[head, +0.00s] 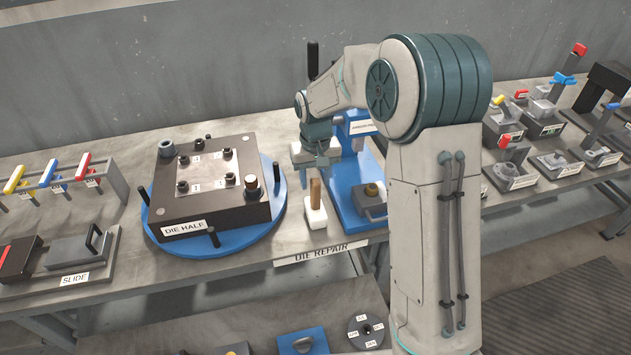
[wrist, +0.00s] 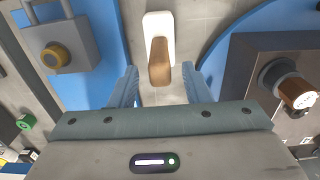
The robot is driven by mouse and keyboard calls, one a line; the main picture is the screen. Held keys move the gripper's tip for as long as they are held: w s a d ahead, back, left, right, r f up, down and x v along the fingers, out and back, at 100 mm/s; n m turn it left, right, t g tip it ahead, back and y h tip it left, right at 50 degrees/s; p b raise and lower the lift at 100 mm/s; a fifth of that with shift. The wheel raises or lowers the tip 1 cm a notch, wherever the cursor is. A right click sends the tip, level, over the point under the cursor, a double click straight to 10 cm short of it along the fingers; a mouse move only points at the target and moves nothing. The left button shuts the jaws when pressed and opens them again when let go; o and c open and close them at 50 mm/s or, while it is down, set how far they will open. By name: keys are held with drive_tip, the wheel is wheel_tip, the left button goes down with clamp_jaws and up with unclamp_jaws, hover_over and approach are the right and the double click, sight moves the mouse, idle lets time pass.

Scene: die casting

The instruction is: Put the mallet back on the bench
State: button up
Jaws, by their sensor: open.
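The mallet stands on the bench (head: 115,248) with its white head (head: 316,215) down and its brown wooden handle (head: 315,192) pointing up. It is between the die half and the blue press stand. In the wrist view the mallet's handle (wrist: 160,62) lies between and just ahead of my two fingers, with the white head (wrist: 158,24) beyond it. My gripper (head: 317,165) is open and empty, just above the handle's top. In the wrist view the open fingers (wrist: 160,88) flank the handle with gaps on both sides.
The die half (head: 205,215) sits on a blue round plate (head: 165,238) left of the mallet. A blue press stand (head: 350,205) stands close on its right. Coloured clamps and a slide block (head: 78,250) are at the far left. Several fixtures stand at the right.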

wheel_tip(320, 180, up, 10)
drive_tip(key=s+d+t, duration=0.1)
drive_tip(key=s+d, duration=0.2)
drive_tip(key=s, duration=0.5)
drive_tip(key=s+d+m+t, duration=0.1)
drive_tip(key=s+d, duration=0.3)
drive_tip(key=s, duration=0.5)
drive_tip(key=s+d+r+m+t, duration=0.1)
drive_tip(key=s+d, duration=0.3)
drive_tip(key=s, duration=0.5)
drive_tip(key=shift+b, duration=0.3)
drive_tip(key=shift+r, duration=0.1)
drive_tip(key=shift+c, duration=0.7)
